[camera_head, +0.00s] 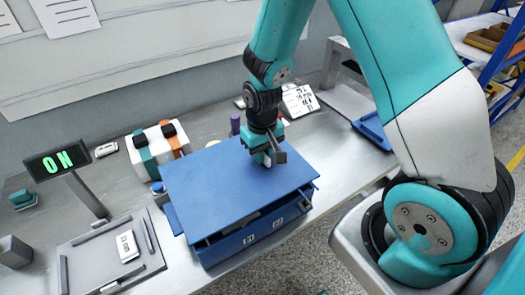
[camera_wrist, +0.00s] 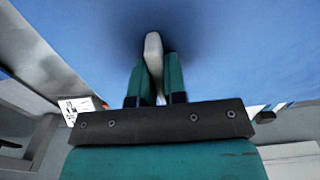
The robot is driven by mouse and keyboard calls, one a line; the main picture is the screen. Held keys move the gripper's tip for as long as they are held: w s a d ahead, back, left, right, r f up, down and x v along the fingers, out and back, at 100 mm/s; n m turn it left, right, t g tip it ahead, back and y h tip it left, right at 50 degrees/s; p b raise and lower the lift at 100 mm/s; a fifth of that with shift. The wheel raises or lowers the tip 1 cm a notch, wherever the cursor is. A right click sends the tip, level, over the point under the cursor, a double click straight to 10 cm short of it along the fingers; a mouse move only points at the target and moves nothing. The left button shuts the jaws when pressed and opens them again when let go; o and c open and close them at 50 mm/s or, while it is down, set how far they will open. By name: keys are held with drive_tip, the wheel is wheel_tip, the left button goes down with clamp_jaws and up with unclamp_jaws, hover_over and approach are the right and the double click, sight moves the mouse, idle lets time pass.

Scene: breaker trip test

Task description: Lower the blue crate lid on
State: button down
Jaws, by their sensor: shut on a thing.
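The blue lid (camera_head: 225,177) lies over the blue crate (camera_head: 245,243) on the bench. A dark gap shows between the lid and the crate's front wall, and the lid's left edge overhangs. Whether the lid touches the rim anywhere is hidden. My gripper (camera_head: 268,158) is above the lid's back right part. In the wrist view my gripper (camera_wrist: 153,82) is shut on a pale grey grip piece (camera_wrist: 153,50), with the blue lid (camera_wrist: 235,50) filling the view beyond it. The crate's inside is mostly hidden.
An ON display (camera_head: 57,160) stands at left, behind a grey tray (camera_head: 85,255) holding a white labelled piece (camera_head: 127,246). A white block with switches (camera_head: 157,147) is behind the crate. A blue tray (camera_head: 372,130) lies at right. The bench's front edge is close to the crate.

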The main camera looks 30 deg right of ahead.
drive_tip(key=shift+f+b, duration=1.5)
drive_tip(key=shift+f, duration=0.85)
drive_tip(key=c, duration=1.1)
unclamp_jaws()
wheel_tip(320, 180, up, 18)
drive_tip(key=b, duration=0.1)
drive_tip(key=shift+f, duration=0.25)
